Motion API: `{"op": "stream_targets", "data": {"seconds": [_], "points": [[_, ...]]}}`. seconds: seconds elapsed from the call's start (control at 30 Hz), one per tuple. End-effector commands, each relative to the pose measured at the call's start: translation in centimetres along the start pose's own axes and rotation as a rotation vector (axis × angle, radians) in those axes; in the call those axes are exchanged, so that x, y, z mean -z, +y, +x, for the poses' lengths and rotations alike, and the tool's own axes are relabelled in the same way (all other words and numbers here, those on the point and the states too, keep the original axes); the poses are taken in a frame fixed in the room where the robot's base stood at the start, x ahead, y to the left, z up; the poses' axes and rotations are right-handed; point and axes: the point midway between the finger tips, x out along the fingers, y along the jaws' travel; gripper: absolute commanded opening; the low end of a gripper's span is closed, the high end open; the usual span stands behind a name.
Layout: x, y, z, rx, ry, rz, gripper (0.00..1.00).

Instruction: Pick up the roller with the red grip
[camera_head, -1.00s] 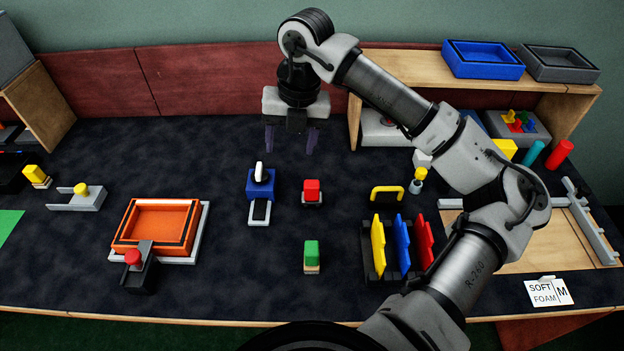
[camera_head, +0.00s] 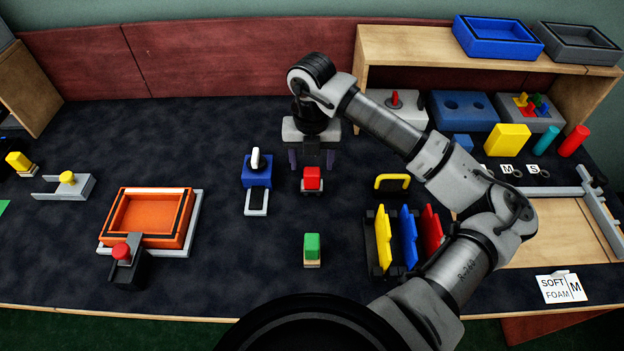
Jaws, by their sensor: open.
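A small tool with a red block-shaped grip (camera_head: 312,178) on a light grey base stands upright on the dark mat; it looks like the roller, but its underside is too small to make out. My gripper (camera_head: 313,158) points down with its two dark fingers spread apart and nothing between them. In the picture it is just above and behind the red grip, apart from it as far as I can tell. The height of the fingertips above the mat is hard to judge.
A blue block with a white handle (camera_head: 257,172) stands left of the red grip. A green-topped block (camera_head: 312,247) is in front. A yellow handle (camera_head: 391,182) and a rack of coloured plates (camera_head: 384,240) are right. An orange tray (camera_head: 150,243) lies left.

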Motion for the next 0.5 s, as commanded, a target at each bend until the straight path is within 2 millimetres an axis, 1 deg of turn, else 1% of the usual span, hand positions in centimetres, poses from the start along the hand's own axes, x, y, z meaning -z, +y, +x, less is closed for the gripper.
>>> {"op": "stream_targets", "data": {"seconds": [0.17, 0.3, 0.4, 0.5], "points": [[0.5, 0.0, 2.1, -0.004, 0.004, 0.001, 0.6], [0.4, 0.0, 4.0, -0.002, 0.002, 0.001, 0.6], [0.4, 0.0, 4.5, -0.002, 0.0, 0.0, 0.6], [0.4, 0.0, 4.6, -0.001, 0.0, 0.0, 0.6]]}}
